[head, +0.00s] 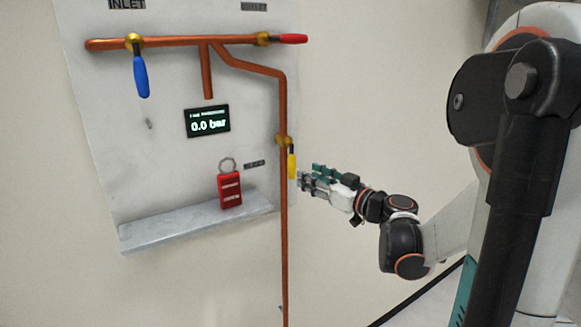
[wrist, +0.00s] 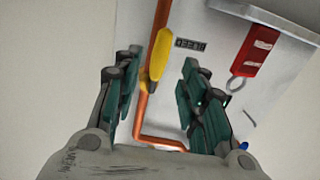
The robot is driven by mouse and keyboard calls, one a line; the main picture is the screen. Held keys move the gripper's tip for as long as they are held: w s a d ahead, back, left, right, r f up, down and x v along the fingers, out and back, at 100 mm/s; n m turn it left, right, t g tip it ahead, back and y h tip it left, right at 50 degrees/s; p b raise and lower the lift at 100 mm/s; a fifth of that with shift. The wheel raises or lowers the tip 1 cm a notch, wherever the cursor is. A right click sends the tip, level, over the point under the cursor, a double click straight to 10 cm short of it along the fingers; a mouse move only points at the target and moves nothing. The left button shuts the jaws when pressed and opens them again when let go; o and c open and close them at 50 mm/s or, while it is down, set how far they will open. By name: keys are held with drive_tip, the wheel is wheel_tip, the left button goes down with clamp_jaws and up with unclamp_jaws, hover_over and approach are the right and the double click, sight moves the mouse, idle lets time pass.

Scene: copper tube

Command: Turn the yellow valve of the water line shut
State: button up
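The yellow valve handle (head: 291,166) hangs down from a brass body (head: 284,141) on the vertical copper pipe, roughly in line with the pipe. In the wrist view the yellow handle (wrist: 159,52) shows between my gripper's two sets of fingers, with a gap on either side. My gripper (head: 304,179) is just right of the handle in the head view, its fingers pointing left at the panel. The fingers (wrist: 160,88) are spread open and hold nothing. I cannot tell how far the handle is in depth from the fingertips.
A blue handle (head: 140,76) hangs across the top pipe, and a red handle (head: 293,39) lies along it. A display (head: 207,121) reads 0.0 bar. A red tag-like padlock (head: 230,189) stands on the grey shelf (head: 196,221). A small label (wrist: 190,43) sits beside the valve.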

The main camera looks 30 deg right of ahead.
sight(294, 169)
drive_tip(key=x, duration=0.8)
drive_tip(key=shift+w, duration=0.25)
drive_tip(key=shift+a, duration=0.1)
clamp_jaws()
